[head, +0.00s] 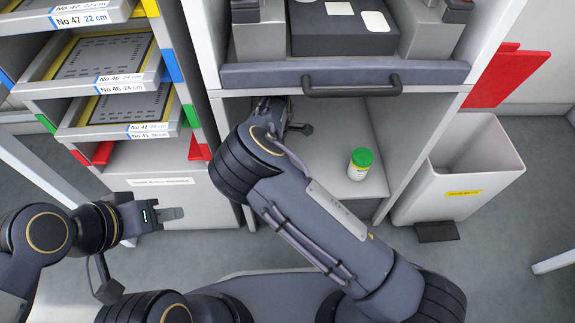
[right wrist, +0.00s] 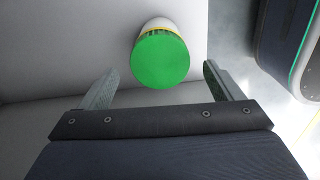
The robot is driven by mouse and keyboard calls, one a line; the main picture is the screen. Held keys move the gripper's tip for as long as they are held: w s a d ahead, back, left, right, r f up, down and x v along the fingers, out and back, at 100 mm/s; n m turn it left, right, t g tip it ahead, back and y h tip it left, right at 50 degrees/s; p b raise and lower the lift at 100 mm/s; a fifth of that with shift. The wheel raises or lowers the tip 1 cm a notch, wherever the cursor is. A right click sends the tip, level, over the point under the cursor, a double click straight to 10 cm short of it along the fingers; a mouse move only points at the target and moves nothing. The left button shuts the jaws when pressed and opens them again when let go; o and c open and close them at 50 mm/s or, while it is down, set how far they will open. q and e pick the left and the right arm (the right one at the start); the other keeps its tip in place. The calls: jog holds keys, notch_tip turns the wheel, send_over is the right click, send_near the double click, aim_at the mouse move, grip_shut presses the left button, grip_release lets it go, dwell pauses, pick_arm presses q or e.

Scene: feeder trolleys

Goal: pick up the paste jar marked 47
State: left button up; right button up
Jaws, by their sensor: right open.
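In the head view a small jar (head: 360,163) with a green lid and pale yellow-white label stands upright on the lower shelf; its marking is too small to read. My right gripper is mostly hidden behind its own arm at the shelf's left. In the right wrist view my right gripper (right wrist: 160,82) is open, with a green-lidded jar (right wrist: 160,60) beyond and roughly between its fingertips, not held. I cannot tell whether this is the same jar; its label is hidden.
A rack of labelled trays (head: 110,75) stands at the left. A drawer with a dark handle (head: 352,84) hangs above the lower shelf (head: 325,150). A white bin (head: 455,200) stands right of it. The shelf around the jar in the head view is clear.

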jog(key=f+b, duration=0.2)
jog(key=f, duration=0.1)
jog(key=f+b, duration=0.1)
jog(key=f, duration=0.3)
jog(key=shift+d+f+b, duration=0.2)
jog(key=shift+f+b, duration=0.05)
jog(key=shift+b, duration=0.15)
jog(key=c, duration=1.4)
jog(key=shift+r, duration=0.1)
jog(key=shift+c, duration=0.4)
jog(key=shift+r, duration=0.1)
